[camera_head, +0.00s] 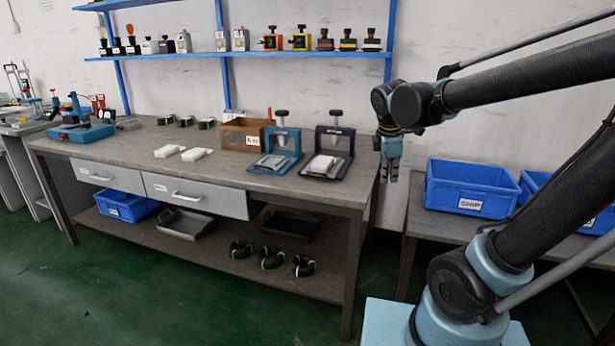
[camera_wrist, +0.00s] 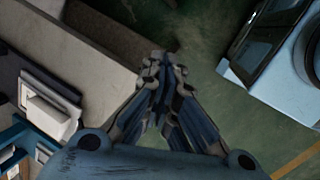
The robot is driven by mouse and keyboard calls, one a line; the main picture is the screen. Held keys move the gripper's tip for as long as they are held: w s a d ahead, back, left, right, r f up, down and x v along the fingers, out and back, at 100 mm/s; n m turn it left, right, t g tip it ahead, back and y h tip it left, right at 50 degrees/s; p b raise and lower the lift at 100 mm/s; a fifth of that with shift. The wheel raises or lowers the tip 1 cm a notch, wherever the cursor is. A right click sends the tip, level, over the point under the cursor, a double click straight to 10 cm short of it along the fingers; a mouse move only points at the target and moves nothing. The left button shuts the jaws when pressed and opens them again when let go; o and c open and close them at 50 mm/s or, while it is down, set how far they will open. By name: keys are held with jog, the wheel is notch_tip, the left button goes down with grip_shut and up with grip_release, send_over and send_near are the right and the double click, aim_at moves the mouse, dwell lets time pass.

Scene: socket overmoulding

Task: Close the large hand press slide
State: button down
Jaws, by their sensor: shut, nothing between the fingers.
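Two hand presses stand on the right part of the workbench, a blue one (camera_head: 280,142) and a dark one (camera_head: 333,143). I cannot tell from size alone which is the large one. The dark press's slide (camera_head: 318,170) sticks out toward the front edge with a white block (camera_head: 322,163) on it. The blue press's slide (camera_head: 268,164) also sticks out. My gripper (camera_head: 389,178) hangs to the right of the dark press, past the bench's right end, pointing down and touching nothing. In the wrist view my gripper's fingers (camera_wrist: 165,58) are together; the white block (camera_wrist: 47,116) lies to the left.
A brown box (camera_head: 238,136) and white blocks (camera_head: 183,153) lie left of the presses. A shelf (camera_head: 250,54) with fixtures runs above the bench. A blue bin (camera_head: 470,188) stands on a table to the right. Between bench and table is an open gap.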

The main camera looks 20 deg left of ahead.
jog(key=a+r+n+t, duration=0.1)
jog(key=a+n+t, duration=0.1)
jog(key=a+n, duration=1.95)
jog(key=w+a+f+m, duration=0.1)
jog(key=a+f+m, duration=0.1)
jog(key=w+a+f+m, duration=0.1)
jog(key=a+f+m, duration=0.1)
jog(key=f, duration=0.1)
jog(key=w+a+f+m, duration=0.1)
jog(key=a+f+m, duration=0.1)
jog(key=shift+f+y, duration=0.3)
jog(key=shift+f, duration=0.1)
jog(key=w, duration=0.3)
jog(key=shift+d, duration=0.1)
jog(key=shift+w+r, duration=0.15)
jog(key=shift+w, duration=0.5)
